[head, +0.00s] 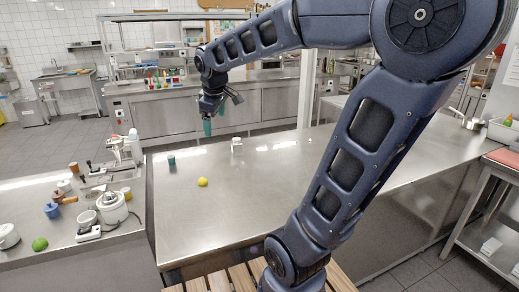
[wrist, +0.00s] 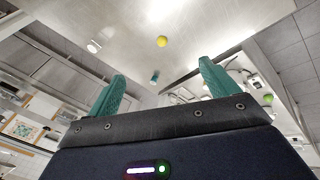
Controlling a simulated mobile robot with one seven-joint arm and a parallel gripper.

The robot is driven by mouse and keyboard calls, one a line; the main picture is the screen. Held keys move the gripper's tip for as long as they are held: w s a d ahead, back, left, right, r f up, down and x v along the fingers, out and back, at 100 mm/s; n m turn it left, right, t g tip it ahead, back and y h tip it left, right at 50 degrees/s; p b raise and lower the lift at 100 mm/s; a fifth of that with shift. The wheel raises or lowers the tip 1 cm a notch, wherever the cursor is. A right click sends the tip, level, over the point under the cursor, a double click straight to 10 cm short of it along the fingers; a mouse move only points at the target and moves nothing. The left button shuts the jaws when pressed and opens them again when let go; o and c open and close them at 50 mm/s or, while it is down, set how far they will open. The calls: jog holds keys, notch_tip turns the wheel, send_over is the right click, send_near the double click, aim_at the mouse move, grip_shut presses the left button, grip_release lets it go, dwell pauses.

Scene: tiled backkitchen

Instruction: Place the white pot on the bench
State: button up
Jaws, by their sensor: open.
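A small white vessel (head: 237,146), which looks like the white pot, stands on the steel bench (head: 215,220) near its far edge. In the wrist view a white round thing (wrist: 93,46), seemingly the same one, is at the upper left, outside the fingers. Other white pot-like things are on the left counter, so I cannot be sure which is meant. My gripper (head: 207,126) is above the far part of the bench, left of the small white vessel. In the wrist view its teal fingers (wrist: 161,75) are wide apart with nothing held between them.
A yellow lemon (head: 202,182) and a teal cup (head: 171,163) are on the bench. The left counter (head: 70,262) holds a white cooker (head: 112,208), a white pot-like vessel (head: 8,237), a green lime (head: 39,244) and several utensils. The bench's near part is clear.

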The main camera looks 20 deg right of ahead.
jog(key=s+d+f+m, duration=0.3)
jog(key=s+d+m, duration=0.1)
jog(key=s, duration=0.3)
jog(key=s+d+f+m, duration=0.3)
jog(key=s+d+m, duration=0.2)
jog(key=s+m, duration=0.1)
jog(key=shift+s+d, duration=0.3)
jog(key=shift+s, duration=0.3)
